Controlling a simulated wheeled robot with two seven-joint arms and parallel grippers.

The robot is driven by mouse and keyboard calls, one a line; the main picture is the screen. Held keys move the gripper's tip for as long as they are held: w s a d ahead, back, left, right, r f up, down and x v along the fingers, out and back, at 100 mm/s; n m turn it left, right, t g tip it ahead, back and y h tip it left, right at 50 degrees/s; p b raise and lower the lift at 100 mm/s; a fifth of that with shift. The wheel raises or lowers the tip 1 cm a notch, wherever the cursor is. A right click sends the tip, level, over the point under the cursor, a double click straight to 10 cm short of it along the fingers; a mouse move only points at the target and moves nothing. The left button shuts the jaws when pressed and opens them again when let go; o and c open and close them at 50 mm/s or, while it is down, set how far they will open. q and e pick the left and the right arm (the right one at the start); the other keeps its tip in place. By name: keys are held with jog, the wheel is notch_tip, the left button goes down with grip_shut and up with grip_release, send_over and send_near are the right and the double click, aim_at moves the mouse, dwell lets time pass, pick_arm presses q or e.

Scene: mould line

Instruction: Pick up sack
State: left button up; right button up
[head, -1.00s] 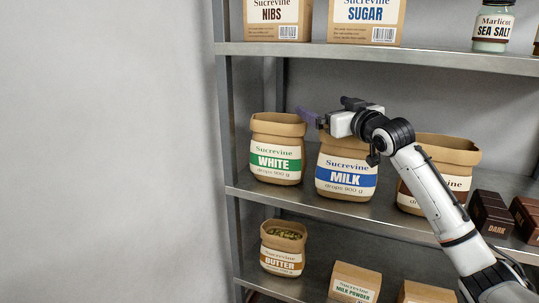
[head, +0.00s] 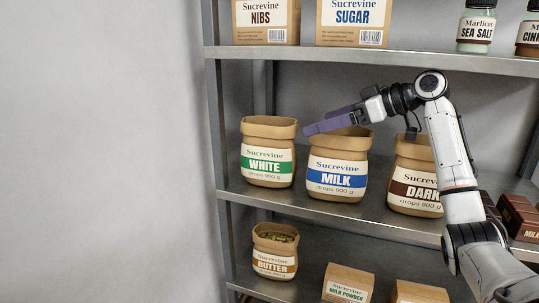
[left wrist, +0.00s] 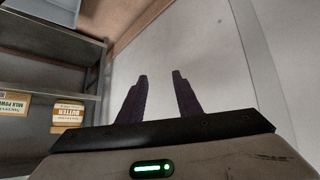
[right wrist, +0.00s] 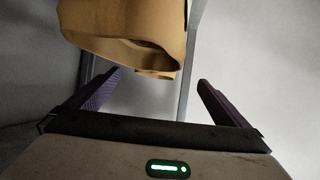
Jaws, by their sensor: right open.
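Three open brown paper sacks stand upright on the middle shelf: the WHITE sack (head: 267,165), the MILK sack (head: 336,177) and the DARK sack (head: 412,190). A smaller BUTTER sack (head: 274,262) stands on the shelf below. My right gripper (head: 314,128) is open and empty in the head view, pointing left near the top of the MILK sack, with its fingertips close to the WHITE sack's right side. In the right wrist view, a brown sack top (right wrist: 125,35) lies beyond the open fingers, its label hidden. My left gripper (left wrist: 161,75) is open and empty, away from the sacks.
The metal shelf edge (head: 300,207) and its left upright (head: 214,130) bound the space. Boxes marked NIBS (head: 264,22) and SUGAR (head: 352,22) stand above. A plain wall is at left.

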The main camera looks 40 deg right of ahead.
aim_at(294, 125)
jog(key=w, duration=0.3)
jog(key=w+a+p, duration=0.1)
jog(key=w, duration=0.1)
jog(key=w+a+p, duration=0.1)
jog(key=w, duration=0.2)
jog(key=shift+w+a+r, duration=0.1)
jog(key=shift+w+a, duration=0.15)
jog(key=shift+w, duration=0.1)
jog(key=p+x, duration=0.1)
jog(key=x, duration=0.4)
jog(key=shift+w, duration=0.3)
jog(key=shift+c, duration=0.3)
jog(key=c, duration=1.8)
jog(key=shift+r, duration=0.1)
jog(key=c, duration=0.3)
jog(key=shift+r, duration=0.15)
